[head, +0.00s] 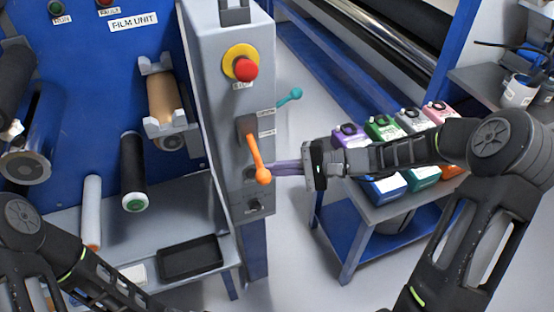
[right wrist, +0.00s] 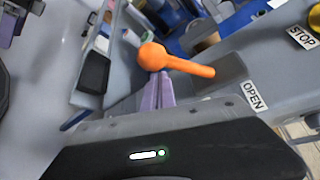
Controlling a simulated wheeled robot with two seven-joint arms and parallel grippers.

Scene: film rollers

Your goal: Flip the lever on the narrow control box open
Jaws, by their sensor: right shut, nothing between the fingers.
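The narrow control box (head: 225,60) is a tall grey post in the middle of the head view. Its orange lever (head: 256,155) hangs down from a dark mount, with its ball end lowest and tilted slightly right. An OPEN label sits up and right of the lever; it also shows in the right wrist view (right wrist: 254,95). My right gripper (head: 277,168) reaches in from the right, its purple fingers shut and empty. In the right wrist view the fingertips (right wrist: 160,78) are right at the lever's ball (right wrist: 152,56); I cannot tell whether they touch. My left gripper is out of view.
A red stop button (head: 245,68) on yellow sits above the lever. A teal handle (head: 290,96) sticks out behind the box's right side. A cart (head: 375,210) with several coloured bottles stands under my right forearm. Film rollers and a black tray (head: 190,258) are at left.

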